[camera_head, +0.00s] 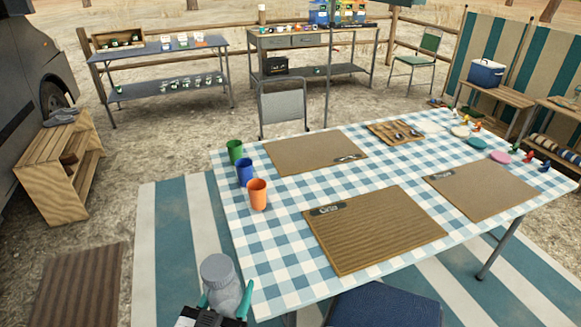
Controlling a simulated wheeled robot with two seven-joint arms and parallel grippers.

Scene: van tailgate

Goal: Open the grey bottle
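The grey bottle (224,293) is upright at the bottom of the head view, by the table's near left corner. Its wide round grey lid (217,268) sits on top. My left gripper (225,300), with teal fingertips, has one finger on each side of the bottle's body and appears shut on it. The bottle's lower part is hidden by the gripper. My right gripper is out of view.
A table with a blue checked cloth (280,255) lies to the right, with green (235,151), blue (245,172) and orange (257,194) cups near its left edge. Brown placemats (375,235) lie on it. A blue chair seat (383,306) is at the front.

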